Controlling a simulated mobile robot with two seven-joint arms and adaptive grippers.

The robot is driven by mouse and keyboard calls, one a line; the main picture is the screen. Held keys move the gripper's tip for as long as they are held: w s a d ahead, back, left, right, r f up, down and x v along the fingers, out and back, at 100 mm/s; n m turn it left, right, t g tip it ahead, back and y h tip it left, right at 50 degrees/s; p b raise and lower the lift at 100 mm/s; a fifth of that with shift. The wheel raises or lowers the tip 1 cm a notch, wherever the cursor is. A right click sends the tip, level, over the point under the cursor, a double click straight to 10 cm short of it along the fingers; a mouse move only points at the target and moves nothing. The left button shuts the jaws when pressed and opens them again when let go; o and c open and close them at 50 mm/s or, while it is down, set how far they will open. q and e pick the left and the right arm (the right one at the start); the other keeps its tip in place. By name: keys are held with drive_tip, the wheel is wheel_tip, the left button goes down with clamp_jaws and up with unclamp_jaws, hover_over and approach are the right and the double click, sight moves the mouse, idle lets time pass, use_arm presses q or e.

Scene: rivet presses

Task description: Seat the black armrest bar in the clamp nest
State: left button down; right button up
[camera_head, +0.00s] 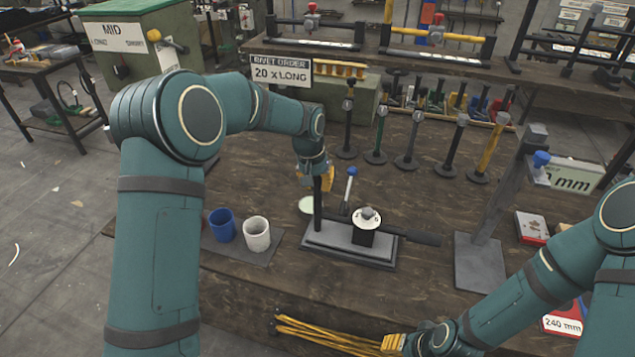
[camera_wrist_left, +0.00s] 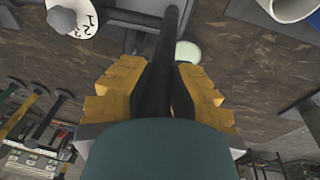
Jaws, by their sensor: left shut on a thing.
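My left gripper (camera_head: 318,182) has its yellow fingers shut on a black bar (camera_head: 318,208), which stands roughly upright. Its lower end meets or overlaps the grey base plate (camera_head: 325,243) of the clamp fixture at its left part; contact is unclear. In the left wrist view the black bar (camera_wrist_left: 160,75) runs between the yellow fingers. The fixture carries a black block with a white numbered dial (camera_head: 366,217), which also shows in the left wrist view (camera_wrist_left: 74,17). A blue-tipped lever (camera_head: 350,185) stands behind it. A dark flat bar (camera_head: 418,237) sticks out right. My right gripper (camera_head: 398,343) is low at the front.
A blue cup (camera_head: 222,224) and a white cup (camera_head: 256,234) stand left of the fixture. Several upright posts (camera_head: 381,135) stand behind. A grey press stand (camera_head: 490,225) is to the right. Yellow rods (camera_head: 320,333) lie by the front edge, touching or near my right gripper.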

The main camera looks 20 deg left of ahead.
use_arm(q)
drive_tip(key=shift+f+b, duration=0.35)
drive_tip(key=shift+f, duration=0.2)
drive_tip(key=c, duration=0.9)
unclamp_jaws()
drive_tip(key=shift+c, duration=0.2)
wheel_tip(320, 180, up, 12)
drive_tip(key=s+a, duration=0.1)
drive_tip(key=shift+s+a, duration=0.15)
drive_tip(key=shift+s, duration=0.2)
